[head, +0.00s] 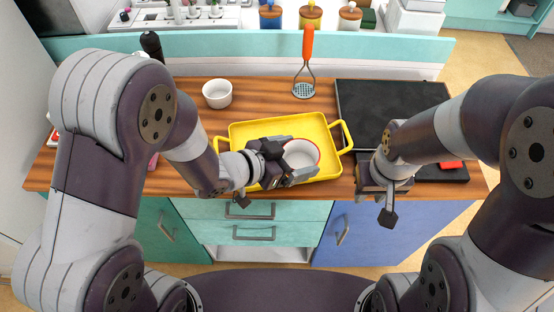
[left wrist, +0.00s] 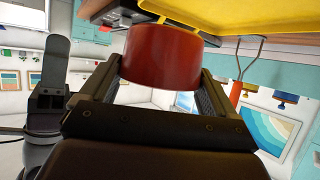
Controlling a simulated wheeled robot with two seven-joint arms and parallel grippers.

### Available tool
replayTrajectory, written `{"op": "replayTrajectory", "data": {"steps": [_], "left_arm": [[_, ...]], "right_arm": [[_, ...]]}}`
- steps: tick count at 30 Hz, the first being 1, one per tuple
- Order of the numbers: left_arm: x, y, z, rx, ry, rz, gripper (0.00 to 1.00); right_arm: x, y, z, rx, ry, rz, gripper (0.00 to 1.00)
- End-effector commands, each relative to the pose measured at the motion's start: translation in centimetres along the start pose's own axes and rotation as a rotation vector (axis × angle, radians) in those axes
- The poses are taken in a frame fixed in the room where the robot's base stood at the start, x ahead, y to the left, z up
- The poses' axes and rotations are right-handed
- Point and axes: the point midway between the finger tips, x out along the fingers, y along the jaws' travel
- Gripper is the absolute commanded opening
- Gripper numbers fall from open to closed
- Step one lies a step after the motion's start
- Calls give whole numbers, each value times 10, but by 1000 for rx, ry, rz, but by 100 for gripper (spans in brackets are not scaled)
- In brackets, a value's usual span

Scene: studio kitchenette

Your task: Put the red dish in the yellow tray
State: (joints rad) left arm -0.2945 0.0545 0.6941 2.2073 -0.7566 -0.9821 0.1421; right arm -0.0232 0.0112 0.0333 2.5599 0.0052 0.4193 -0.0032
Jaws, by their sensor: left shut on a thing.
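The red dish (head: 301,153) has a white inside and a red rim. In the head view it is over the yellow tray (head: 325,124), near its middle. My left gripper (head: 291,161) is shut on the dish from the left. In the left wrist view, the red outer wall of the dish (left wrist: 165,55) is between both fingers, with the yellow tray (left wrist: 235,18) close by. That view is upside down. I cannot tell whether the dish touches the tray floor. My right gripper (head: 383,190) is by the counter's front edge, right of the tray; its jaws are not clear.
A white bowl (head: 217,94) stands behind the tray to the left. A masher with an orange handle (head: 308,41) stands behind the tray. A black cooktop (head: 385,103) is to the right. A red item (head: 452,165) lies partly behind my right arm.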

Motion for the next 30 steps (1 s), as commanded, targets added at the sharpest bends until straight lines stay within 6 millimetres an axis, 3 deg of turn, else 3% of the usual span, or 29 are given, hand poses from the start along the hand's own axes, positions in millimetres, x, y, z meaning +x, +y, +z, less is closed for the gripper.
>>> {"op": "replayTrajectory", "data": {"steps": [1, 7, 10, 15, 27, 28, 30], "left_arm": [[3, -15, 16, -3, 0, -7, 53], [3, -47, 32, 1, 1, -1, 53], [6, -49, 42, 1, 1, 1, 53], [22, -49, 73, 2, 1, 2, 53], [22, -49, 72, 1, 1, 1, 53], [21, -49, 72, 1, 0, 1, 99], [21, -49, 71, 1, 0, 1, 100]], "right_arm": [[12, 0, 2, 0, 0, 0, 34], [22, 0, 3, 0, 0, 0, 34], [31, 0, 4, 0, 1, 0, 34], [68, 0, 8, 0, 0, 0, 34], [66, 0, 8, 0, 1, 0, 34], [65, 0, 8, 0, 1, 0, 34], [65, 0, 8, 0, 0, 0, 34]]}}
